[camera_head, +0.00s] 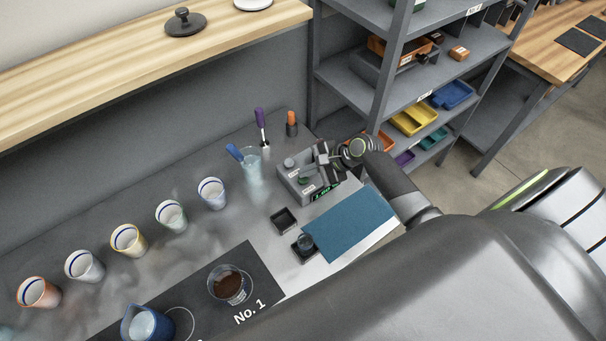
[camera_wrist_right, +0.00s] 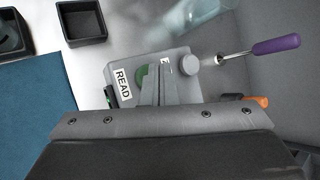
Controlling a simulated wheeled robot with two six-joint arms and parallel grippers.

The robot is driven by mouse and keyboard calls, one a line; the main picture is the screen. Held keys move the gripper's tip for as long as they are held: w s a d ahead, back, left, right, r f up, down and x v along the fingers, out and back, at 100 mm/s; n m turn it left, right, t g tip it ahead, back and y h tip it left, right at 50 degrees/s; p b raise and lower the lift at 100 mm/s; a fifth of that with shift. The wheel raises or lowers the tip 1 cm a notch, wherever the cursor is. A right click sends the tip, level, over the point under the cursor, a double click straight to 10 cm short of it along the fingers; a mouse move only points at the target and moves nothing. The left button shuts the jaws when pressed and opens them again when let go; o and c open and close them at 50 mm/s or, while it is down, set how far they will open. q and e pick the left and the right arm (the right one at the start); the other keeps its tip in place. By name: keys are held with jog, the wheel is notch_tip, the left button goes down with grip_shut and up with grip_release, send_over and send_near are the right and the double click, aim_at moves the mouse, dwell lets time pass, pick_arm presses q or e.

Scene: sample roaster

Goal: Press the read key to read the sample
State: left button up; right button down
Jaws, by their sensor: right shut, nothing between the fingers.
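The grey reader (camera_head: 296,185) stands on the counter with a lit green display (camera_head: 325,190) on its front. In the right wrist view the reader (camera_wrist_right: 183,54) shows a white READ label and, beside it, a green read key (camera_wrist_right: 142,76), partly covered by my fingers. My right gripper (camera_head: 322,158) is shut and empty over the reader's top. In the right wrist view its fingertips (camera_wrist_right: 163,72) lie just beside the green key; I cannot tell whether they touch the reader. A second label is mostly hidden behind the fingers. My left gripper is not in view.
A glass with a blue-handled tool (camera_head: 252,165), a purple-handled tool (camera_head: 261,122) and an orange-capped item (camera_head: 291,124) stand behind the reader. A small black tray (camera_head: 284,220) and a blue mat (camera_head: 350,222) lie in front. Several cups line the left.

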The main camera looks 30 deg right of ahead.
jog(key=shift+r, duration=0.35)
notch_tip(320, 180, up, 3)
jog(key=p, duration=0.3)
jog(key=shift+p, duration=0.4)
jog(key=shift+r+p, duration=0.5)
jog(key=shift+r, duration=0.55)
jog(key=shift+f, duration=0.1)
